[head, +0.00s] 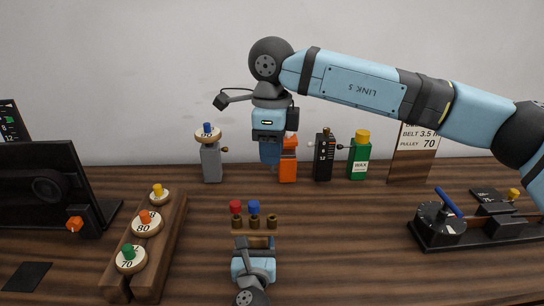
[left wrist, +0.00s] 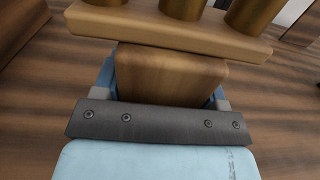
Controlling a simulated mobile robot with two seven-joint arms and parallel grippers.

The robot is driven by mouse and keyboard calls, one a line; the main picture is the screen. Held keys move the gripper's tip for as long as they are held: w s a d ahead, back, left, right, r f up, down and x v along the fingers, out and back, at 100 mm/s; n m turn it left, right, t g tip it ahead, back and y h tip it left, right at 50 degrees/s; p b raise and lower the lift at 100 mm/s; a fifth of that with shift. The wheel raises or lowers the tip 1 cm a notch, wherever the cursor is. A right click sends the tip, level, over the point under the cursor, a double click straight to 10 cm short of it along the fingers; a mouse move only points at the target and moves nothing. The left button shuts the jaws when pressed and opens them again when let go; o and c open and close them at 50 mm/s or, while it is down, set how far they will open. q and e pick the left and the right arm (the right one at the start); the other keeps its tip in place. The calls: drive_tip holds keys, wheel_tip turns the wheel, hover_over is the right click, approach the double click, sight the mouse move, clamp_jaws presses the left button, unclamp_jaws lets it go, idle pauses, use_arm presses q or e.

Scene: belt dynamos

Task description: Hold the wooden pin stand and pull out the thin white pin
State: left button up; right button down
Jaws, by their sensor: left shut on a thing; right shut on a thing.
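The wooden pin stand (head: 262,233) stands on the table at front centre, with several brass sleeves. A red-headed pin (head: 236,207) and a blue-headed pin (head: 253,207) sit in the left and middle sleeves; the right sleeve (head: 272,221) shows no head. My left gripper (head: 256,243) is shut on the stand's wooden block (left wrist: 170,75), which lies between its fingers in the left wrist view. My right gripper (head: 270,158) points down, above and behind the stand, clear of it. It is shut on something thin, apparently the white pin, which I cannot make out.
A wooden rack (head: 172,228) with numbered pulleys stands at left, near a dark machine (head: 45,185). A grey post (head: 211,163), an orange bottle (head: 288,165), a black device (head: 323,158) and a green wax bottle (head: 360,158) line the back. A black fixture (head: 460,228) stands at right.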

use_arm(q)
drive_tip(key=shift+f, duration=0.15)
drive_tip(key=o, duration=1.4)
drive_tip(key=shift+c, duration=0.2)
